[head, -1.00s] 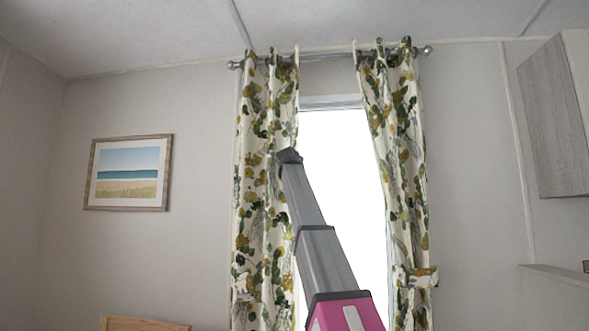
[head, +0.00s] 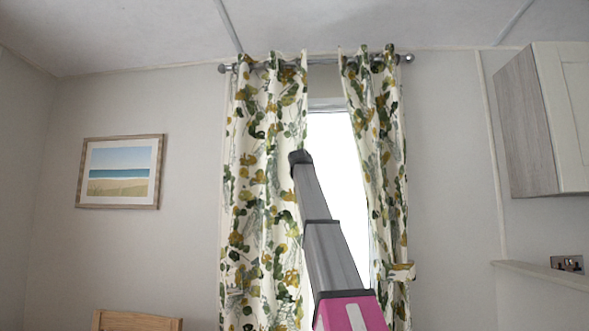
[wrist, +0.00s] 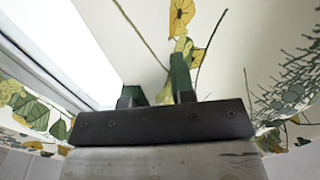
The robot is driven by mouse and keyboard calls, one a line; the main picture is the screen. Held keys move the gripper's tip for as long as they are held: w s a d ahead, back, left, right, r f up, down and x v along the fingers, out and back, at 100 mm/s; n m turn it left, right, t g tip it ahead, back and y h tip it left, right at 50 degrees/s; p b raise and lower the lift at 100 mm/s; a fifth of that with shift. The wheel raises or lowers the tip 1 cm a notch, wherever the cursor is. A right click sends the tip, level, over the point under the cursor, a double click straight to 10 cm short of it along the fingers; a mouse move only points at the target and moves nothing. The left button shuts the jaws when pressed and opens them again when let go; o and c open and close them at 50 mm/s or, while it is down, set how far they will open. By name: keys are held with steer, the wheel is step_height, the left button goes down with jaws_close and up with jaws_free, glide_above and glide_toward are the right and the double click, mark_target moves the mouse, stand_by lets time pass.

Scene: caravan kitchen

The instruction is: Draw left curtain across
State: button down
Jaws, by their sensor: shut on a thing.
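The left curtain (head: 262,190), cream with green and mustard leaves, hangs from the rod and covers the left part of the bright window (head: 332,170). My gripper (wrist: 158,92) is shut on the left curtain near its inner edge; in the wrist view the patterned cloth (wrist: 225,45) fills the space beyond the fingers. In the head view my arm hides the fingertips. The right curtain (head: 383,170) hangs gathered on the right side of the window. A gap of bare window shows between the two curtains.
The curtain rod (head: 325,61) runs above the window with a finial at each end. A framed beach picture (head: 120,172) hangs on the left wall. A wall cupboard (head: 540,120) and a shelf (head: 545,274) are at right. A wooden chair back (head: 136,321) shows below.

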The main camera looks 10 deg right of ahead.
steer(key=shift+s+d, duration=0.25)
steer(key=shift+d, duration=0.4)
steer(key=shift+s+d, duration=0.2)
steer(key=shift+d, duration=0.45)
steer(key=c, duration=1)
jaws_free()
steer(key=shift+d, duration=0.15)
steer(key=shift+o, duration=0.2)
steer(key=shift+s, duration=0.15)
steer(key=v, duration=1)
steer(key=shift+s+a, duration=0.2)
steer(key=shift+s, duration=0.1)
steer(key=shift+f, duration=0.1)
